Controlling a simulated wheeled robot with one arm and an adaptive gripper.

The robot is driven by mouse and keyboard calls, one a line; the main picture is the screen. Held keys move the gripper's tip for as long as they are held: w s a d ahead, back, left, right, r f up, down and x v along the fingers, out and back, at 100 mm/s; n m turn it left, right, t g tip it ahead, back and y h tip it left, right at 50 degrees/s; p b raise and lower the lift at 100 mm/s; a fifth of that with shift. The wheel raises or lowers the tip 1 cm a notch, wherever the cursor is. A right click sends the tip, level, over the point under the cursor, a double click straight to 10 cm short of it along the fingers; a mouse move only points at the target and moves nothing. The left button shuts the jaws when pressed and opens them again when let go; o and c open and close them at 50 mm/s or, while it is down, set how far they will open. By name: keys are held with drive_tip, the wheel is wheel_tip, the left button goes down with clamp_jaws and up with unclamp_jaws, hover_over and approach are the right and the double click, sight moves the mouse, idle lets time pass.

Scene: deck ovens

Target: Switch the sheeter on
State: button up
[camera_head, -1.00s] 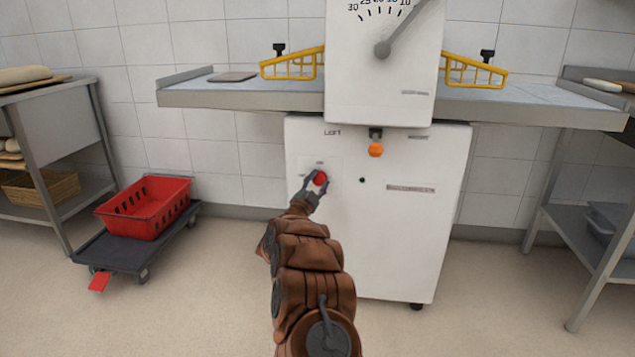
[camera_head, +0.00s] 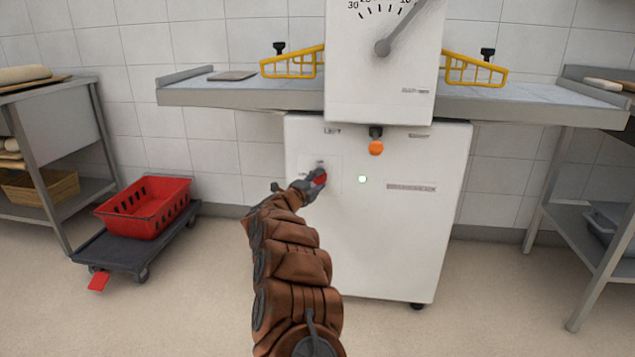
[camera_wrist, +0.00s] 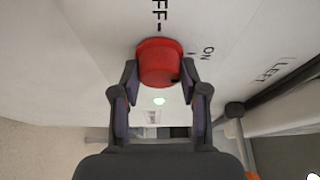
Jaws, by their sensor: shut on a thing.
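The white sheeter (camera_head: 400,240) stands ahead with a dial above and a grey table to each side. Its red rotary knob (camera_wrist: 158,62) is on the front panel, with OFF and ON marks beside it in the wrist view. My gripper (camera_wrist: 160,90) is shut on the knob, one finger on each side. In the head view my gripper (camera_head: 316,182) partly covers the red knob (camera_head: 320,180). A small indicator light (camera_head: 362,179) to the right of the knob glows pale green.
An orange knob (camera_head: 376,148) hangs under the dial housing. Yellow guards (camera_head: 293,63) stand on the tables. A red crate (camera_head: 145,208) sits on a dark trolley (camera_head: 125,250) at the left. The floor in front of the sheeter is clear.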

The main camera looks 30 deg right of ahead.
drive_tip(key=shift+d+r+m, duration=0.15)
drive_tip(key=shift+r+m, duration=0.15)
drive_tip(key=shift+m, duration=0.1)
drive_tip(key=o, duration=1.1)
drive_tip(key=shift+f, duration=0.15)
drive_tip(key=shift+f, duration=0.1)
drive_tip(key=shift+s+a, duration=0.1)
drive_tip(key=shift+a, duration=0.45)
drive_tip(key=v, duration=1.1)
